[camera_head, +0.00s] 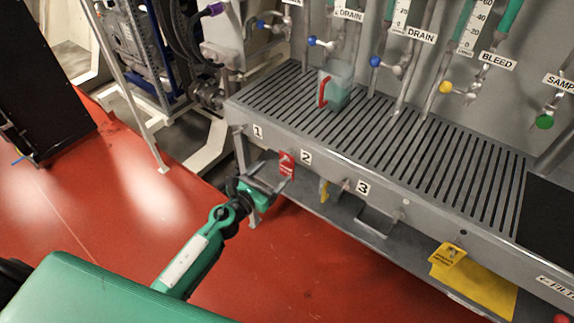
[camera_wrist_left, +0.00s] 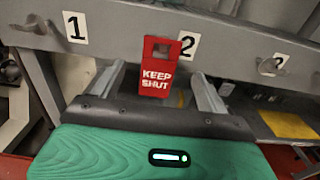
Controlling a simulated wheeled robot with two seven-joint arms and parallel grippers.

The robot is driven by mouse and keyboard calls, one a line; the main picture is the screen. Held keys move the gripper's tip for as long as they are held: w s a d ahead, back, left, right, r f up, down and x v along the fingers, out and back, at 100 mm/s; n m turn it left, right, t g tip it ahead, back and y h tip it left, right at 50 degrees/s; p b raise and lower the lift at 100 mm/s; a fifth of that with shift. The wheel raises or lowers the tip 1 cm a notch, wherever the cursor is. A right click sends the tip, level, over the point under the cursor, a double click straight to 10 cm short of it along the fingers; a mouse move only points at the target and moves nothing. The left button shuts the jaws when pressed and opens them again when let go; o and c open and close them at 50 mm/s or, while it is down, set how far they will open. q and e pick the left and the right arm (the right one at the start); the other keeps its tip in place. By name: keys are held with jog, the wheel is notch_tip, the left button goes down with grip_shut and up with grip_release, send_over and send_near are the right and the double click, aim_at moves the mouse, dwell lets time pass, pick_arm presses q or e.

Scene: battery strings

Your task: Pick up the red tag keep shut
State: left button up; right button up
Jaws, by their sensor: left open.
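The red "KEEP SHUT" tag (camera_head: 286,164) hangs on the front of the grey bench, between the labels 1 and 2. In the left wrist view the tag (camera_wrist_left: 157,68) is upright, with a square hole near its top. My left gripper (camera_head: 271,178) is open below the bench's front edge, close to the tag. In the wrist view the tag appears between its two fingers (camera_wrist_left: 158,78), with gaps on both sides. I cannot tell how deep the tag sits between them. My right gripper is not in view.
Hooks along the bench front (camera_head: 405,202) include one by label 3 (camera_head: 363,187). A jug with a red handle (camera_head: 336,87) stands on the slatted top. A lower shelf (camera_head: 380,240) runs beneath.

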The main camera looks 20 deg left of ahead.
aim_at(287, 166)
pick_arm(q)
jog(key=shift+p+x, duration=0.45)
jog(key=shift+x, duration=2.5)
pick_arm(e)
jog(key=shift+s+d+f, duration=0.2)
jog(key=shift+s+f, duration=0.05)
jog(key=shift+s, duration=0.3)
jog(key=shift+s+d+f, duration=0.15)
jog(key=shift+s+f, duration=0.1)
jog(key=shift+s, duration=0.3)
pick_arm(q)
jog(key=shift+c, duration=0.3)
jog(key=c, duration=1)
